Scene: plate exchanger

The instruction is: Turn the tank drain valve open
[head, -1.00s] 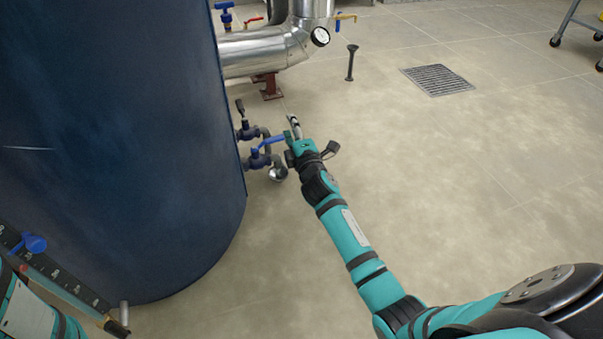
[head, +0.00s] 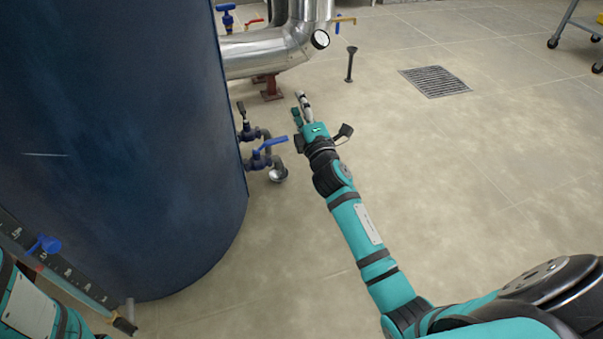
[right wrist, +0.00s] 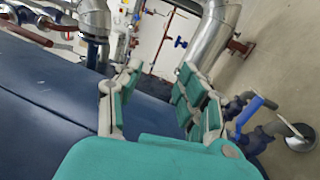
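The tank drain valve (head: 260,158) sits low on the right side of the dark blue tank (head: 110,130). Its blue lever (head: 273,144) points to the right, tilted slightly up in the picture. In the right wrist view the blue lever (right wrist: 248,112) is right of the fingers, outside them. My right gripper (head: 302,107) is beyond and right of the lever, apart from it. In the right wrist view the right gripper (right wrist: 160,85) has its fingers apart with nothing held between them. My left arm (head: 30,305) shows at the lower left; its gripper is out of view.
A second dark valve (head: 246,130) is just above the drain valve. A drain funnel (head: 278,174) is below it. A silver pipe (head: 265,50) with a gauge runs behind. A thin post (head: 350,65) stands further back.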

